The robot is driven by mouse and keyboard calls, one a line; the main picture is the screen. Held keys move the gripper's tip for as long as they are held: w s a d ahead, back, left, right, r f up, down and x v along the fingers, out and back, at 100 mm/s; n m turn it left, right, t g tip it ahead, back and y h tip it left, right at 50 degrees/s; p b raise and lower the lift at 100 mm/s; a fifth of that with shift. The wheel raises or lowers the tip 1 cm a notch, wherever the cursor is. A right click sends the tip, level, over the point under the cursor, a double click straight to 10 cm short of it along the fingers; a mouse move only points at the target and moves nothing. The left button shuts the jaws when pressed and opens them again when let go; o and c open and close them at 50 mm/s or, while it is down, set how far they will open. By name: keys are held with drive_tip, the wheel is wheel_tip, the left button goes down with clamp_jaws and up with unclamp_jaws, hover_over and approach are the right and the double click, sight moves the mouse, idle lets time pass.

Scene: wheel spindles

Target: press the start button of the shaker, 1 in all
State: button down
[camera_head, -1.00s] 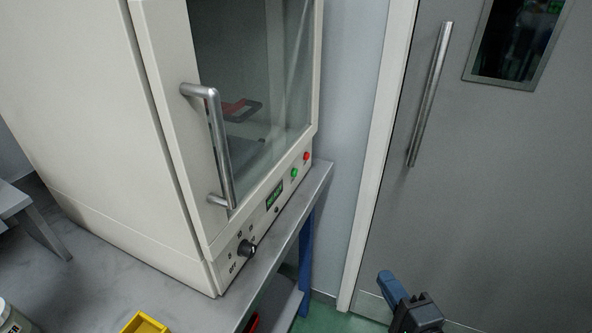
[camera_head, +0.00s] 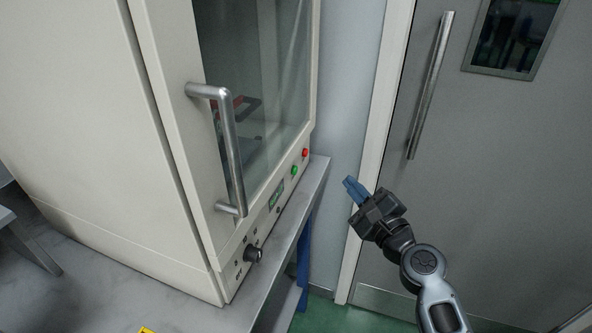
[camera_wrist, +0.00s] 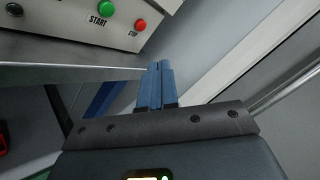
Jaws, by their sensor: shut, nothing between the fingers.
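The shaker (camera_head: 150,130) is a large cream cabinet with a glass door and a metal handle (camera_head: 232,150). Its lower front strip carries a green start button (camera_head: 294,170) and a red stop button (camera_head: 305,153). In the wrist view the green button (camera_wrist: 106,8) is labelled START and the red button (camera_wrist: 140,24) STOP, both near the top edge. My gripper (camera_head: 350,186) has blue fingers shut with nothing between them. It is in the air to the right of the buttons, apart from the panel. The fingertips also show in the wrist view (camera_wrist: 160,66), below and right of the red button.
The shaker stands on a grey metal bench (camera_head: 275,250) with blue legs. A black knob (camera_head: 253,254) sits at the panel's left end. A grey door (camera_head: 500,180) with a long handle (camera_head: 431,85) is at the right. A yellow container (camera_head: 146,330) is at the bottom edge.

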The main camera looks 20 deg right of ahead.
sight(295, 170)
drive_tip(key=shift+a, duration=0.1)
drive_tip(key=w+a+p, duration=0.1)
drive_tip(key=w+a, duration=0.4)
drive_tip(key=a, duration=0.2)
drive_tip(key=shift+p, duration=0.3)
drive_tip(key=shift+w+a, duration=0.1)
drive_tip(key=shift+w, duration=0.05)
idle(1.8)
drive_tip(key=shift+w+a, duration=0.15)
drive_tip(key=shift+a, duration=0.1)
drive_tip(key=shift+w+a, duration=0.3)
drive_tip(key=shift+a, duration=0.05)
idle(1.1)
drive_tip(key=shift+s+d, duration=0.55)
drive_tip(key=shift+d, duration=0.1)
